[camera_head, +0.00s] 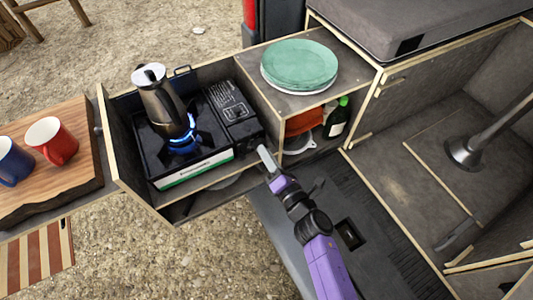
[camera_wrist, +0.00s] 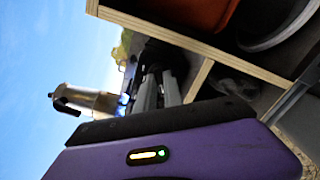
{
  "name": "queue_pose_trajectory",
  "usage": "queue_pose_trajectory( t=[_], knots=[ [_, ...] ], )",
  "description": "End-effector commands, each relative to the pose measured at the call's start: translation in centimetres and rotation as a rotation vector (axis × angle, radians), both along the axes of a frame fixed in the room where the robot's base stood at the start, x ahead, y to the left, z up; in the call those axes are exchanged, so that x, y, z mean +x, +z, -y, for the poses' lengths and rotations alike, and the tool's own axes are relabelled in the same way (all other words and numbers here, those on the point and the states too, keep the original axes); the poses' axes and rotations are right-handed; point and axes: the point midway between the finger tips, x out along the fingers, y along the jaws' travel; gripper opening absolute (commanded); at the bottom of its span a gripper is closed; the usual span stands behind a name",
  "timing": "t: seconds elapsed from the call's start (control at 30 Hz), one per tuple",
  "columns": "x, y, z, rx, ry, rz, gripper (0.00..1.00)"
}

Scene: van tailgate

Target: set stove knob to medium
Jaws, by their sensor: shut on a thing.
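The camping stove (camera_head: 234,106) sits in the pull-out box of the van kitchen. A blue flame burns on its burner under a dark moka pot (camera_head: 163,105), which also shows in the wrist view (camera_wrist: 88,101). My gripper (camera_head: 264,154) reaches the front right of the stove and is shut on the stove knob there. The knob is hidden by the fingers, so its setting cannot be read. In the wrist view the two grey fingers (camera_wrist: 158,92) meet the dark stove front, close to the flame.
Green plates (camera_head: 299,64) lie on the shelf right of the stove. Below them are an orange item (camera_head: 305,121) and a dark green bottle (camera_head: 338,118). Red (camera_head: 51,140) and blue (camera_head: 14,162) mugs stand on a wooden board at left. Wooden box edges frame the stove closely.

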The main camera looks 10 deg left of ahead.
Motion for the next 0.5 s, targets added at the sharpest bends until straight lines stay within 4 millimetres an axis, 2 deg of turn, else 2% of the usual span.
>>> queue_pose_trajectory(
  t=[0.27, 0.5],
  knots=[
    [-0.02, 0.00, 0.03, 0.024, -0.001, -0.017, 0.00],
    [-0.01, -0.01, 0.10, 0.127, -0.001, -0.088, 0.00]
  ],
)
